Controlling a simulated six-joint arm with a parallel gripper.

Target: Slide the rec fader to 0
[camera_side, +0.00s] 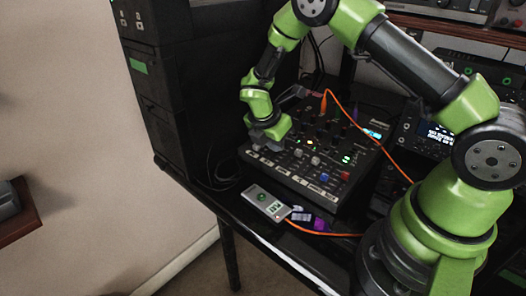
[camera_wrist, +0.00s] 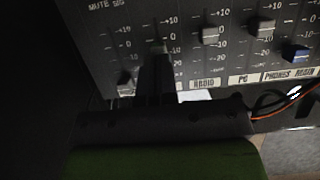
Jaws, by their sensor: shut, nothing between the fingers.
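The mixer (camera_side: 300,165) stands on the dark desk with my gripper (camera_side: 264,143) over its left end. In the wrist view my gripper (camera_wrist: 156,65) is shut and empty, its tip close to a grey fader cap (camera_wrist: 160,47) near the +10 to 0 marks; I cannot tell whether they touch. Another grey cap (camera_wrist: 126,84) sits low on its scale at the left, partly behind the gripper. The rec label is not readable; the gripper hides the labels at the left. I cannot tell which of these two faders is rec.
To the right are a grey cap (camera_wrist: 210,34) above the RADIO label, another grey cap (camera_wrist: 263,28) above PC, and a blue cap (camera_wrist: 296,51). An orange cable (camera_side: 366,130) arcs over the mixer. A grey handheld device (camera_side: 266,203) lies in front.

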